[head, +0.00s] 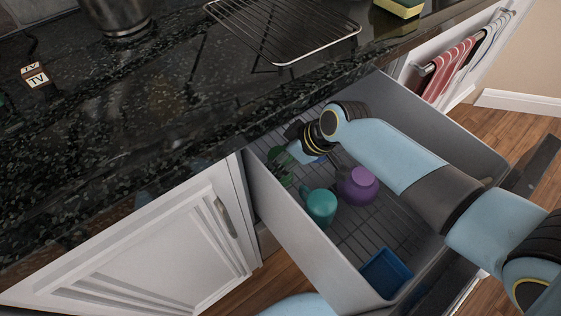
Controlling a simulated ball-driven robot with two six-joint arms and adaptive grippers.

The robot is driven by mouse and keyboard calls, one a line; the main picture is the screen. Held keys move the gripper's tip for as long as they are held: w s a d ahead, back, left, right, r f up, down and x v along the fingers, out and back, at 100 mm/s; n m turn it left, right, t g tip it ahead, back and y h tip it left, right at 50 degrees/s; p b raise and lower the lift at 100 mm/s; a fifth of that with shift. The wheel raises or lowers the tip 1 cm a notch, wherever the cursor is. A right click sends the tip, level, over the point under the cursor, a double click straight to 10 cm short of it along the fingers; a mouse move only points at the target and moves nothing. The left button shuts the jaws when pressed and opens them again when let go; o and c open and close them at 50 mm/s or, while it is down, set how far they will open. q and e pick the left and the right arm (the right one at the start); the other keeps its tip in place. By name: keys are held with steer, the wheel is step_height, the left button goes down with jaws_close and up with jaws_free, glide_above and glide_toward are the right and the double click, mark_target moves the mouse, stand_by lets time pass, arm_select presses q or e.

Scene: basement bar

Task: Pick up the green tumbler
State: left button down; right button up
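My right arm reaches from the right into an open grey drawer (274,207). Its gripper (286,163) is low at the drawer's back-left end, mostly hidden by my wrist. A green item (277,154) shows beside the gripper, partly covered; it may be the green tumbler, but I cannot tell its full shape or whether the fingers touch it. A teal-green cup (320,208), seemingly with a handle, stands nearer in the drawer, apart from the gripper. My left gripper is out of view.
A purple cup (358,186) stands right of the teal cup. A blue square container (386,273) lies at the drawer's front. The dark countertop (150,150) overhangs the drawer's back and holds a wire rack (283,30). The drawer walls closely bound my arm.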

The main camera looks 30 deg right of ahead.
steer(key=c, duration=0.9)
